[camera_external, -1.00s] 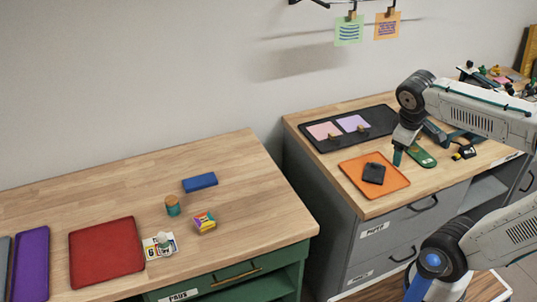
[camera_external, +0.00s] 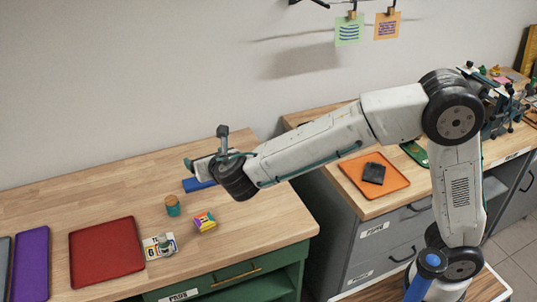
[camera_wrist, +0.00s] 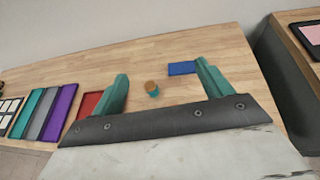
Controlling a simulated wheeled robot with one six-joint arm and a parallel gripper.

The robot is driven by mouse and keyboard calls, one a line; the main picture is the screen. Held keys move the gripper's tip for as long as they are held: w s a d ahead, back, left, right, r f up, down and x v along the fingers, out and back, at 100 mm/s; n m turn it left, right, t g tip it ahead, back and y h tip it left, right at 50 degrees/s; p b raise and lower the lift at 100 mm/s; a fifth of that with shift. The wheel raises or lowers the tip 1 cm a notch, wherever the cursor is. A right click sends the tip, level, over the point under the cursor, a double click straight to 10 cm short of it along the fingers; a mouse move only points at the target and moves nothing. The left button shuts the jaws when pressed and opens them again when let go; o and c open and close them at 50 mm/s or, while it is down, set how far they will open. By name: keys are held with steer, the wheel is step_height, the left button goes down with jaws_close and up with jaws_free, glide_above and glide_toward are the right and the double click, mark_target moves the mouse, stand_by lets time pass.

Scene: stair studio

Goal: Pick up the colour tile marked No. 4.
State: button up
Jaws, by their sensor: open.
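I cannot make out a tile marked No. 4 in either view. In the external view a small white tile (camera_external: 151,250) with coloured patches and what looks like a 6 lies beside the red tray (camera_external: 106,252), with a small object on it. Several pale tiles (camera_wrist: 8,106) show at the far left edge of the wrist view; their marks are too small to read. My gripper (camera_external: 205,147) is open and empty, raised over the back right of the wooden worktop.
A blue block (camera_external: 203,185), a round wooden-topped jar (camera_external: 172,206) and a multicoloured box (camera_external: 204,222) stand on the worktop. A purple tray (camera_external: 33,265) lies left. A gap separates the grey cabinet with the orange tray (camera_external: 352,180). The worktop's back middle is clear.

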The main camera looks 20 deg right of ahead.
glide_toward(202, 219)
steer(key=w, duration=0.1)
steer(key=w+f, duration=0.2)
steer(key=shift+w+d+n, duration=0.1)
steer(key=shift+d+n, duration=0.2)
steer(key=shift+w+f, duration=0.15)
steer(key=shift+f, duration=0.1)
steer(key=x, duration=0.7)
steer(key=shift+w+a+r, duration=0.1)
steer(key=shift+w+a, duration=0.15)
steer(key=shift+a, duration=0.1)
steer(key=c, duration=1.1)
